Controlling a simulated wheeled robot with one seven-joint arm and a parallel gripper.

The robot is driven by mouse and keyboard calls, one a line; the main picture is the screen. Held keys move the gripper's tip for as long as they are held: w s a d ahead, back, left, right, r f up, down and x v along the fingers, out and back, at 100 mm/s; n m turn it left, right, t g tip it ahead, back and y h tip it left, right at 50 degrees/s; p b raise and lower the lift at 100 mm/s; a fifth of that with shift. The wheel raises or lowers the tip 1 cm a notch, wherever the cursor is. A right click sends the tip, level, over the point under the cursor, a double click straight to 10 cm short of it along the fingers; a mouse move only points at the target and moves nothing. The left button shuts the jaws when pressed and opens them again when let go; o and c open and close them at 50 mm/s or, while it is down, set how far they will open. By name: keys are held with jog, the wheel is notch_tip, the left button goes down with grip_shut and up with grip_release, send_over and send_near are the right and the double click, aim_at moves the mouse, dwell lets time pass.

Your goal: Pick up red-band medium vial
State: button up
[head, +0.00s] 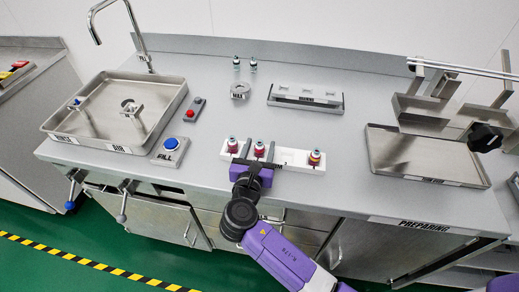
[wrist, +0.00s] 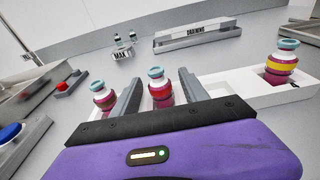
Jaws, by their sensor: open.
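A white rack (head: 290,157) on the counter's front part holds three vials with teal caps. The middle vial (head: 259,149) has a magenta-red body and red band; it also shows in the wrist view (wrist: 161,90). The right vial (wrist: 280,66) has a yellow band. My gripper (head: 257,151) is open, with one finger on each side of the middle vial; in the wrist view my gripper (wrist: 159,84) shows gaps between fingers and vial. The vials' lower parts are partly hidden by my gripper.
A metal rack (head: 305,99) lies behind the white one. A sink tray (head: 70,125) and button boxes (head: 170,150) are left; a metal tray (head: 425,165) is right.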

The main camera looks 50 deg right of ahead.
aim_at(259, 144)
grip_shut()
dwell(0.3)
notch_tip(259, 144, up, 20)
jog(key=p, duration=0.2)
dwell(0.3)
